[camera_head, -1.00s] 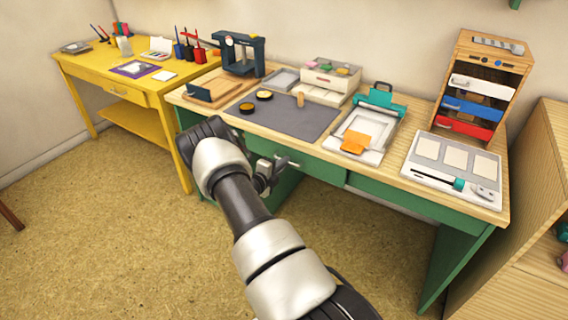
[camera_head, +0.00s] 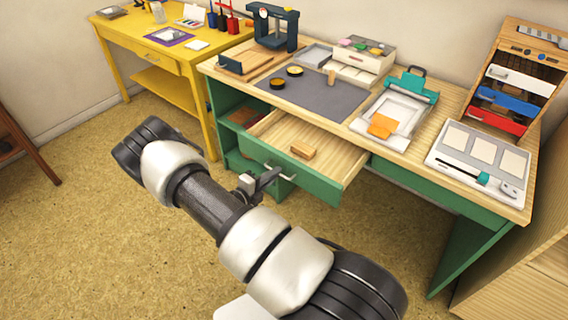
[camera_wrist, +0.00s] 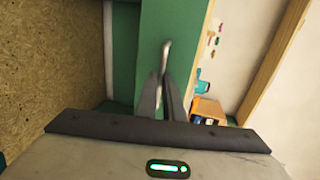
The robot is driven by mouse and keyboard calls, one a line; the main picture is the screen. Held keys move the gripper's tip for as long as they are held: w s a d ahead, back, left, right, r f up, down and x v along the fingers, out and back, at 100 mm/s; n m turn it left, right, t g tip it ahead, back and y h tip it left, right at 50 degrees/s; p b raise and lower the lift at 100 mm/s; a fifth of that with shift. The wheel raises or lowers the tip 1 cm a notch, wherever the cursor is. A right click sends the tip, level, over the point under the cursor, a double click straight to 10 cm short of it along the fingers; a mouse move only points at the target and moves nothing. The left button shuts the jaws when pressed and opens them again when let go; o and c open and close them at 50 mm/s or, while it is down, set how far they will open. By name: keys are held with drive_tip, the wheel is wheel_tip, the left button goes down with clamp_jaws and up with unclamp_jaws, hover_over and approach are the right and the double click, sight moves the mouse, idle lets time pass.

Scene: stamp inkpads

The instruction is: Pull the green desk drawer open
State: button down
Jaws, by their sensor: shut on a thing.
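The green desk drawer (camera_head: 312,180) stands pulled well out from the desk, with its pale wood inside showing. A wooden block (camera_head: 303,150) lies in it. The drawer's metal bar handle (camera_head: 281,174) is on its green front. My gripper (camera_head: 266,177) is at this handle, and its fingers are shut on it. In the wrist view my gripper (camera_wrist: 168,85) has its two fingers close together around the handle (camera_wrist: 166,55), in front of the green drawer front (camera_wrist: 148,35).
The desk top holds a dark grey mat (camera_head: 325,97) with two ink pads, a teal-clamped press (camera_head: 408,95) and a white card tray (camera_head: 477,160). A yellow table (camera_head: 150,47) stands at the left. Bare floor (camera_head: 90,230) lies in front.

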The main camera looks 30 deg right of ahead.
drive_tip(key=shift+f+v, duration=0.25)
drive_tip(key=shift+v, duration=1.05)
drive_tip(key=shift+a, duration=0.1)
drive_tip(key=c, duration=1.9)
unclamp_jaws()
drive_tip(key=p+v, duration=0.1)
drive_tip(key=v, duration=1.6)
drive_tip(key=shift+a+p, duration=0.15)
drive_tip(key=shift+p, duration=0.2)
